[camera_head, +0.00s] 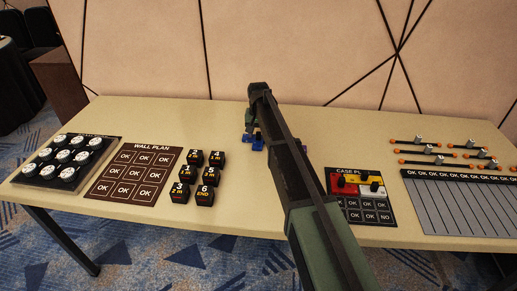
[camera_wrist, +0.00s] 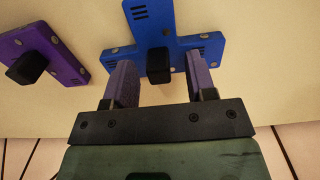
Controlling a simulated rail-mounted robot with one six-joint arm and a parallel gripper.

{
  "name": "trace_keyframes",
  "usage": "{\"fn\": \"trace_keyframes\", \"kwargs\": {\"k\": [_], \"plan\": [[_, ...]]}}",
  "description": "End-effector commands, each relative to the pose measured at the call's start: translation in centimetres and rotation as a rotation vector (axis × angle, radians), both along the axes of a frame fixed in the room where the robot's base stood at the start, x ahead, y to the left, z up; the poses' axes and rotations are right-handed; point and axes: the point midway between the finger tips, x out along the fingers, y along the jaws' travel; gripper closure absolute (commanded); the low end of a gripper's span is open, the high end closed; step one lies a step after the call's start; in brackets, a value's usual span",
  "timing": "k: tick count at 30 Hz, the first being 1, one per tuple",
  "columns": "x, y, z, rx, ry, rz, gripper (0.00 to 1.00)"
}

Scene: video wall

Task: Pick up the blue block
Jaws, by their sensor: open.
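The blue block (camera_wrist: 175,38) is a flat, branched blue piece with a black knob, lying on the tan table in the wrist view. It also shows small and partly hidden in the head view (camera_head: 257,146). My gripper (camera_wrist: 158,58) is open, with its two purple-grey fingers apart. In the wrist view the fingers appear on either side of the black knob, with nothing clamped between them. I cannot tell the remaining height gap.
A purple piece (camera_wrist: 40,55) with a black knob lies close left of the blue block in the wrist view. Black numbered cubes (camera_head: 205,195) and the wall plan board (camera_head: 134,172) stand left. A case plan board (camera_head: 372,212) with red and yellow pieces lies right of my arm.

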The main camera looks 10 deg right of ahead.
Motion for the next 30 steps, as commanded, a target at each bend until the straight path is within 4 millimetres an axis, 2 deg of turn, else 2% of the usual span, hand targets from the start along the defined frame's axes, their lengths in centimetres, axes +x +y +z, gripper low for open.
{"fn": "trace_keyframes", "kwargs": {"k": [1,6,16,26,30], "plan": [[0.0,0.0,-0.5,0.000,0.000,0.000,0.49],[0.0,0.0,-0.1,0.000,0.000,0.000,0.49],[0.0,0.0,-0.1,0.000,0.000,0.000,0.99],[0.0,0.0,0.0,0.000,0.000,0.000,1.00],[0.0,0.0,0.9,0.000,0.000,0.000,1.00]]}}
